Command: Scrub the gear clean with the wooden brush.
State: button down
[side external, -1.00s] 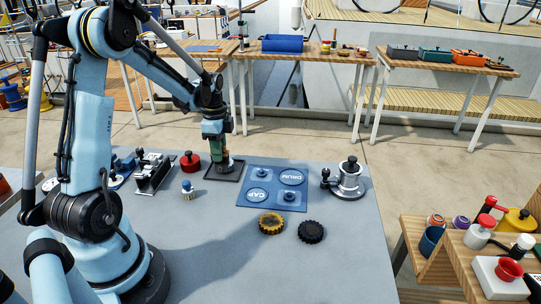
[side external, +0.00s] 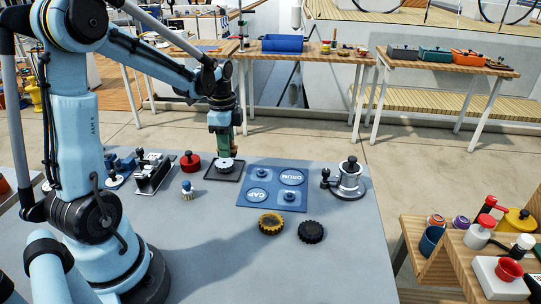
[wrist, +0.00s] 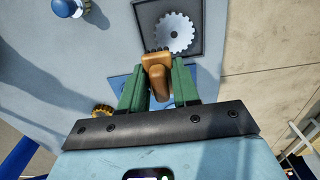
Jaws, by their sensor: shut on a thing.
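My gripper (side external: 224,142) hangs above the dark square tray (side external: 211,177). In the wrist view my gripper's green fingers (wrist: 158,78) are shut on the wooden brush (wrist: 157,62), with its dark bristles pointing away from my gripper. The silver toothed gear (wrist: 177,34) lies flat in the tray, just beyond the bristles in the wrist view. The gear (side external: 226,165) also shows in the side view, under my gripper. Whether the bristles touch the gear I cannot tell.
The blue marked mat (side external: 241,203) and a metal winch (side external: 347,182) are to the right. A yellow ring (side external: 271,223) and a black ring (side external: 311,232) lie in front.

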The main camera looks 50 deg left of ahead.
jog(key=shift+r, duration=1.85)
